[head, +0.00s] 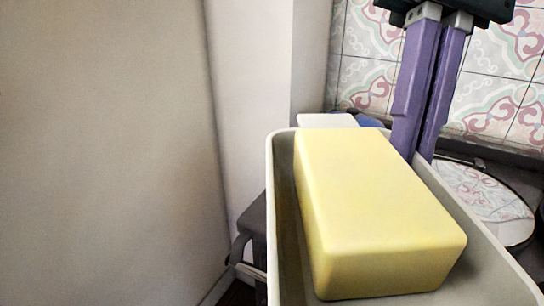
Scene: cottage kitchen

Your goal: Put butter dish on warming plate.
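The butter dish (283,215) is a pale grey, open tray with a large yellow block of butter (375,200) in it. It fills the lower right of the head view, close to the camera, and its near end is cut off. My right gripper (417,150) comes down from the top right with two purple fingers close together at the dish's far right rim. They look shut on that rim; their tips are partly hidden. A round, shiny plate with a dark edge, likely the warming plate (487,190), lies behind the dish at right, partly covered. My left gripper is not seen.
A patterned tile wall (365,60) stands behind. A white object (325,120) and a blue object (368,121) show just past the dish's far end. A plain wall (110,150) fills the left. A dark grey object (252,218) is partly hidden left of the dish.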

